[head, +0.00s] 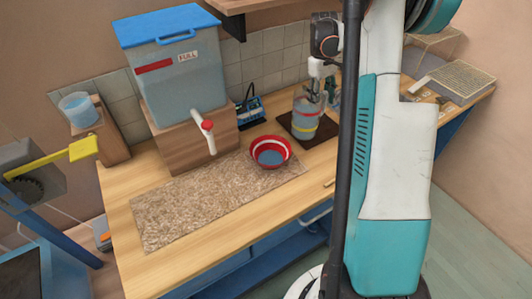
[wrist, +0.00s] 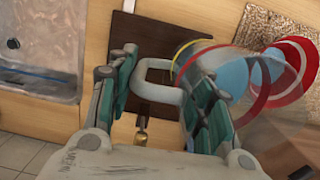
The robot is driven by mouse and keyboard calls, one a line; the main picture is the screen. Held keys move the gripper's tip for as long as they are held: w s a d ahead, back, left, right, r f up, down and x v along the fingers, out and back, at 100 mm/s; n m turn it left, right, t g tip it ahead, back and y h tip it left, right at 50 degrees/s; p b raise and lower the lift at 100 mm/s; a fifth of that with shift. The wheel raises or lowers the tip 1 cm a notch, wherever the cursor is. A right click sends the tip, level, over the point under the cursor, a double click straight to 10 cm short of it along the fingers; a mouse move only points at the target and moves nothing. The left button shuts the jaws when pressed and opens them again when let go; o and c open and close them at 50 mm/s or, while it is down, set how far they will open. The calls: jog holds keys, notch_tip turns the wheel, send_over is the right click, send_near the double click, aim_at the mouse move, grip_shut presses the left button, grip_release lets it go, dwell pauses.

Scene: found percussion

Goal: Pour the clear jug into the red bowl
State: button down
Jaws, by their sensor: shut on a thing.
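The clear jug (head: 304,118), with a yellow band, a red band and bluish contents, looks upright at the dark board (head: 322,140). I cannot tell whether it touches the board. My gripper (head: 316,88) is at the jug's upper right side. In the wrist view its fingers are on either side of the jug's grey handle (wrist: 157,69), shut on it. The jug body (wrist: 212,68) is right of the handle there. The red bowl (head: 270,151), with a white band and a bluish inside, stands left of the jug in the head view. It also shows beyond the jug in the wrist view (wrist: 304,45).
A large tank (head: 180,85) with a blue lid and a tap (head: 207,126) stands on a wooden box behind the speckled mat (head: 190,205). A small blue device (head: 250,110) is between tank and board. The mat's left part is clear.

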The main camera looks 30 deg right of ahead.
aim_at(298, 102)
jog(key=shift+w+a+f+n, duration=0.2)
jog(key=shift+f+n, duration=0.15)
jog(key=shift+n, duration=0.15)
jog(key=shift+s+a+r+h+p, duration=0.15)
jog(key=shift+a+r+h+p, duration=0.2)
jog(key=shift+a+r+h, duration=0.45)
jog(key=shift+s+a+r+m+t+h+b, duration=0.15)
jog(key=shift+a+r+t+h+b, duration=0.2)
jog(key=shift+a+h, duration=0.65)
jog(key=shift+s+a+r+m+t+h+b, duration=0.1)
jog(key=shift+s+a+r+h+b, duration=0.1)
jog(key=shift+a+r+h, duration=0.7)
jog(key=shift+s+a+m+t+h+b, duration=0.2)
jog(key=shift+a+h, duration=0.55)
jog(key=shift+h, duration=0.55)
jog(key=shift+a, duration=0.15)
jog(key=shift+s+a+f+t+h+b, duration=0.1)
jog(key=shift+s+a+t+h+b, duration=0.1)
jog(key=shift+a+h+b, duration=0.75)
jog(key=shift+s+a+f+t+h+b, duration=0.15)
jog(key=shift+a+h+b, duration=0.3)
jog(key=shift+h+b, duration=0.85)
dwell(1.1)
